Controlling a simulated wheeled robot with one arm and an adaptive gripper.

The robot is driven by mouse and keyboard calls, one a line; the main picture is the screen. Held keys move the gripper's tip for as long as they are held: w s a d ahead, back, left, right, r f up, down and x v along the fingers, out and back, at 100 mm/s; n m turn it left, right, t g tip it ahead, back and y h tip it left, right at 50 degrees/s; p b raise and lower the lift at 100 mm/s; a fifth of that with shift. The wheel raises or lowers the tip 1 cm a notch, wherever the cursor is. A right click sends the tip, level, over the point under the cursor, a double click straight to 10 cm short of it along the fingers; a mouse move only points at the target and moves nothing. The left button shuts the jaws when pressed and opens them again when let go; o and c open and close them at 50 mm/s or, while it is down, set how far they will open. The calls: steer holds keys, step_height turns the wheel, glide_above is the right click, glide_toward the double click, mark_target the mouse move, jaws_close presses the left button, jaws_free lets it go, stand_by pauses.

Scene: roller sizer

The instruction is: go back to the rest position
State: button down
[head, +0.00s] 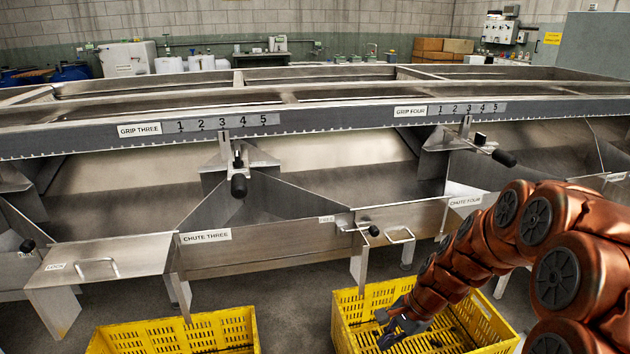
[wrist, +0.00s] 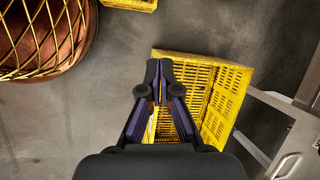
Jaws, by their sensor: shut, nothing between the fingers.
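My gripper (head: 390,328) hangs over the right yellow crate (head: 347,338) at the end of my copper arm, in the lower right of the head view. In the wrist view my gripper (wrist: 158,66) is shut, its dark fingertips together with nothing held. Below it in that view is a yellow slatted crate (wrist: 236,92), partly hidden behind the fingers.
The steel sizer (head: 330,120) spans the head view, with chute three (head: 270,243), chute four and black-knobbed grip levers (head: 239,185). A second yellow crate (head: 180,335) stands at the lower left. A steel handle (head: 400,235) juts out near my arm. Grey floor lies between the crates.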

steer(key=s+d+r+n+g+h, duration=0.15)
steer(key=s+r+n, duration=0.25)
steer(key=s, duration=0.5)
steer(key=s+r+n+g+h, duration=0.15)
steer(key=s+r+n, duration=0.3)
steer(key=s, duration=0.45)
steer(key=s+d+r+n+h, duration=0.1)
steer(key=s+r+n+h, duration=0.15)
steer(key=s+n, duration=0.45)
steer(key=s+r+m+p, duration=0.2)
steer(key=s+r+p, duration=0.1)
steer(key=r+p, duration=2.1)
step_height(320, 180, up, 3)
steer(key=shift+s+a+f+t+y+p, duration=0.2)
steer(key=shift+t+y+p, duration=0.1)
steer(key=shift+t+y, duration=0.15)
steer(key=shift+m, duration=0.25)
